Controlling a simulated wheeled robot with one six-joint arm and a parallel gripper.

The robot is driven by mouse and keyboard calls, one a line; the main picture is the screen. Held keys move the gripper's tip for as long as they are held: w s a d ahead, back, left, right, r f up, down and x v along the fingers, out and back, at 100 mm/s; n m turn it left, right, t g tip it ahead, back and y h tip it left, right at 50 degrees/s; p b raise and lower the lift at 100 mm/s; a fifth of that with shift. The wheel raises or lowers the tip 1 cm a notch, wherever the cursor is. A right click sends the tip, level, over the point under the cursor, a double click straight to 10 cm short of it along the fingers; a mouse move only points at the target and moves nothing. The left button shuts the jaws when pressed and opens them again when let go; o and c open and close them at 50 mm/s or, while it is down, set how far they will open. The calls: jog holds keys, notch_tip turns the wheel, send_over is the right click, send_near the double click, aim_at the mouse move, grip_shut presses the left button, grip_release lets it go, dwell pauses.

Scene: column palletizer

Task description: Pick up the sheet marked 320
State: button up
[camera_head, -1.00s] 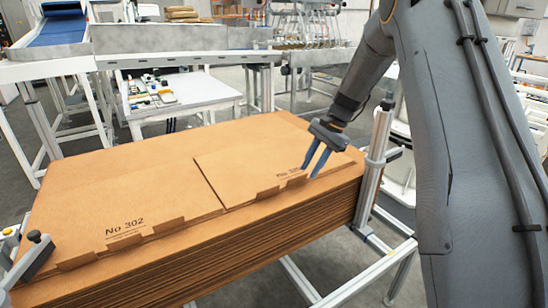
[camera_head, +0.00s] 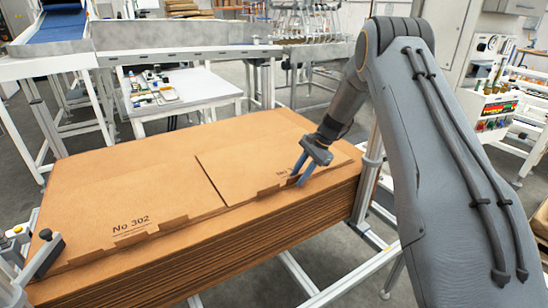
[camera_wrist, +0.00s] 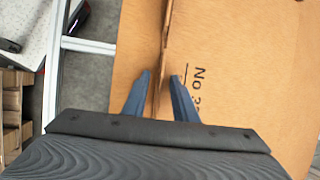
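The right-hand cardboard sheet (camera_head: 245,160) lies on top of the stack. Its label is mostly hidden behind my gripper in the head view. In the wrist view the sheet (camera_wrist: 235,45) shows "No 32", with the rest cut off or covered. My gripper (camera_head: 301,168) is down at this sheet's front edge. In the wrist view my gripper (camera_wrist: 160,76) is open, with one finger on each side of the upright-looking cardboard edge (camera_wrist: 165,60). Gaps show beside that edge, and contact cannot be told. The left-hand sheet (camera_head: 130,190), marked No 302, lies beside it.
The cardboard stack (camera_head: 210,262) rests on a metal frame (camera_head: 297,272). A post (camera_head: 366,190) stands close to the right of my gripper. A clamp-like fixture (camera_head: 42,255) is at the left corner. A white table (camera_head: 200,92) and conveyor stand behind.

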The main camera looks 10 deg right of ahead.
jog(key=shift+c, duration=0.5)
grip_shut()
